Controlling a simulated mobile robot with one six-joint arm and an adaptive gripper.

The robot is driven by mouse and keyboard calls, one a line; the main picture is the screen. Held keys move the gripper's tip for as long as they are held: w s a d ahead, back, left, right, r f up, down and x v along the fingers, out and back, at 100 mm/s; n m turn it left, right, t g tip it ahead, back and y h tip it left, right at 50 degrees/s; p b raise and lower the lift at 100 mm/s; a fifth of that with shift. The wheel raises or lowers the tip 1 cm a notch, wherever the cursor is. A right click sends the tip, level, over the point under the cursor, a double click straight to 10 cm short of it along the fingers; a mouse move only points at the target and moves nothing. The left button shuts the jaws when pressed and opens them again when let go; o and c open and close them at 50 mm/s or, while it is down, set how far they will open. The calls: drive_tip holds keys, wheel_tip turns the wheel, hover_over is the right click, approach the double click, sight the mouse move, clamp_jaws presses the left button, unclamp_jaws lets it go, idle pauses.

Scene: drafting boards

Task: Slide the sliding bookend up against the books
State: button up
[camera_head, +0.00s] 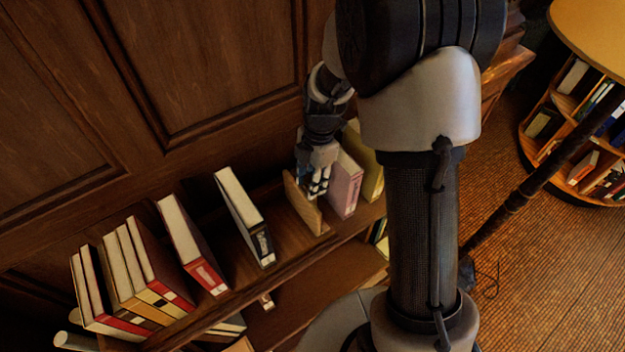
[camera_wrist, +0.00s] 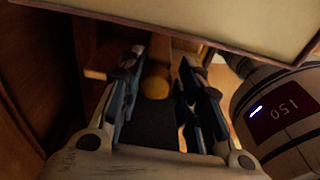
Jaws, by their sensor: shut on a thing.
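The sliding bookend (camera_head: 301,205) is a light wooden upright panel on the shelf. My gripper (camera_head: 319,190) is at its right face in the head view, between it and a pink book (camera_head: 346,184). In the wrist view, my gripper's two fingers (camera_wrist: 160,85) stand on either side of a round-ended wooden knob (camera_wrist: 155,84), and I am shut on the bookend there. The exact finger contact is dark and partly hidden. Left of the bookend, a dark-spined book (camera_head: 244,215) stands with a clear gap between them.
A red-spined book (camera_head: 190,245) and several more books (camera_head: 130,275) lean farther left on the shelf (camera_head: 290,245). A yellow book (camera_head: 371,172) is right of the pink one. In the wrist view a large pale block (camera_wrist: 235,25) crosses the top. Wood panelling (camera_head: 200,60) rises behind.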

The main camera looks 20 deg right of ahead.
drive_tip(key=shift+s+a+f, duration=0.1)
drive_tip(key=shift+f, duration=0.2)
drive_tip(key=shift+c, duration=0.4)
drive_tip(key=shift+s+a+b, duration=0.2)
drive_tip(key=shift+s+a, duration=0.1)
drive_tip(key=shift+a, duration=0.6)
drive_tip(key=shift+s+a+b, duration=0.15)
drive_tip(key=shift+s+a, duration=0.2)
drive_tip(key=shift+a, duration=0.6)
drive_tip(key=shift+s+a+b, duration=0.2)
drive_tip(key=shift+s+a, duration=0.1)
drive_tip(key=shift+a, duration=0.7)
drive_tip(key=shift+c, duration=0.2)
drive_tip(key=shift+s+a+b, duration=0.15)
drive_tip(key=shift+s+a, duration=0.15)
drive_tip(key=shift+a, duration=0.6)
drive_tip(key=shift+s+a+b, duration=0.15)
drive_tip(key=shift+s+a, duration=0.15)
drive_tip(key=shift+a, duration=0.6)
drive_tip(key=shift+s+a+b, duration=0.15)
drive_tip(key=shift+s+a, duration=0.15)
drive_tip(key=shift+a, duration=0.6)
